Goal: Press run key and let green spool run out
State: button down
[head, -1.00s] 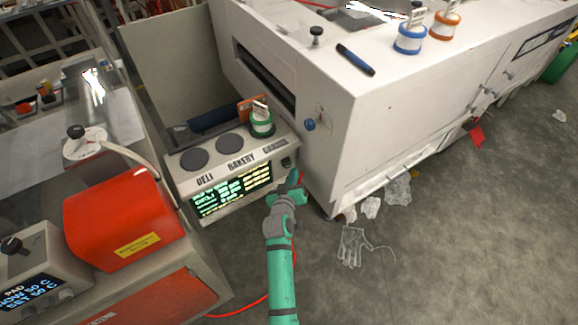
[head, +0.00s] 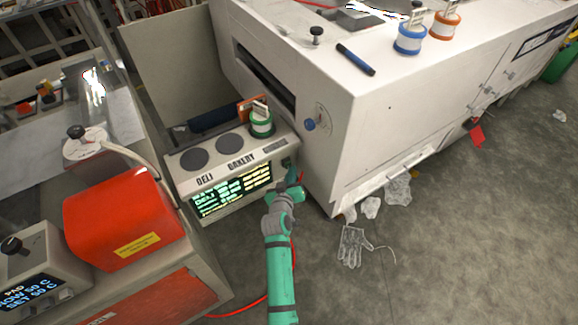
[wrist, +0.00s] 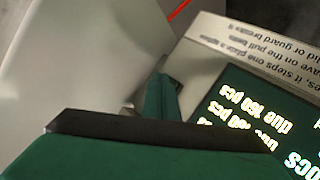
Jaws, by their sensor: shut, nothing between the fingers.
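The green spool (head: 261,124), white-banded with a green base and a tag on top, stands upright at the right end of the counter unit (head: 184,178), beside two bare dark discs. The unit's lit display (head: 231,191) faces front; its small text is mostly unreadable in the head view. My gripper (head: 292,170) is shut and empty at the unit's front right corner, right of the display. In the wrist view its green, dark-edged fingers (wrist: 155,112) are close to the unit's face. The run key is not clearly visible at this corner; I cannot tell whether the fingers touch it.
A large white machine (head: 300,70) stands close on the right, with a blue spool (head: 409,39), an orange spool (head: 444,26) and a marker (head: 355,60) on top. A red box (head: 124,217) is at left. Clear film scraps and a glove (head: 352,246) lie on the floor.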

jog(key=shift+w+a, duration=0.3)
jog(key=shift+w, duration=0.05)
dwell(0.7)
dwell(0.4)
jog(key=shift+s+d, duration=0.55)
jog(key=shift+s, duration=0.2)
jog(key=shift+s+d, duration=0.75)
jog(key=shift+s, duration=0.25)
jog(key=shift+s+d, duration=0.7)
jog(key=shift+s, duration=0.3)
